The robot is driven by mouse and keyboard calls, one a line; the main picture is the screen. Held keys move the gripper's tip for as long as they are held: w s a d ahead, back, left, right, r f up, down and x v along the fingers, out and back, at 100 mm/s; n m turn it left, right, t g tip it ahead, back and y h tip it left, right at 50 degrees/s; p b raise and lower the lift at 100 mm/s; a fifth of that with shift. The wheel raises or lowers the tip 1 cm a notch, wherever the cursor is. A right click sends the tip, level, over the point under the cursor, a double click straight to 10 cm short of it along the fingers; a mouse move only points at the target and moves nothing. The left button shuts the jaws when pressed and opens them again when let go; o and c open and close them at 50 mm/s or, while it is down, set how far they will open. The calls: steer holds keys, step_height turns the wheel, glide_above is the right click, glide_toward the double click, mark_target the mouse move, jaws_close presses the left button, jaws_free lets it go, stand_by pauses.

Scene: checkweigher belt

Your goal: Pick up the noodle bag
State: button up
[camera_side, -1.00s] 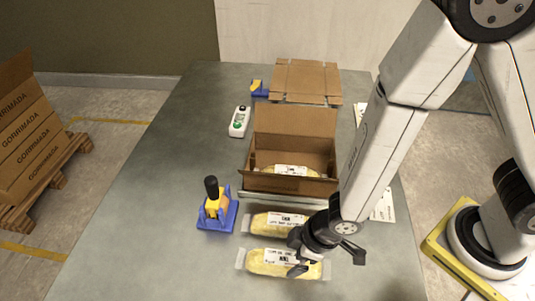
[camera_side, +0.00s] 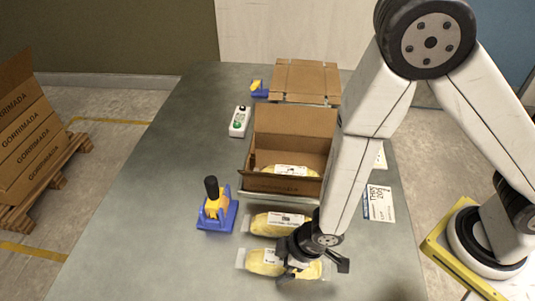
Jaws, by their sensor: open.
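Two yellow noodle bags in clear wrap with white labels lie on the grey table in front of the open box. The nearer noodle bag (camera_side: 262,262) is partly covered by my gripper (camera_side: 313,272). The farther noodle bag (camera_side: 270,222) lies just behind it, its right end hidden by my arm. My gripper is open, with its fingers spread low over the right part of the nearer bag. I cannot tell whether they touch it. Another noodle bag (camera_side: 290,171) lies inside the open cardboard box (camera_side: 285,186).
A blue and yellow clamp-like device with a black knob (camera_side: 217,207) stands left of the bags. A white controller with a green button (camera_side: 239,121) lies behind it. A flat carton (camera_side: 305,80) is at the back. The table's left side is clear.

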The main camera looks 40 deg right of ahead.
steer(key=shift+w+f, duration=0.1)
steer(key=shift+f, duration=0.15)
steer(key=shift+c, duration=0.2)
steer(key=shift+a, duration=0.1)
steer(key=c, duration=1.3)
steer(key=shift+r, duration=0.25)
steer(key=shift+r, duration=4.8)
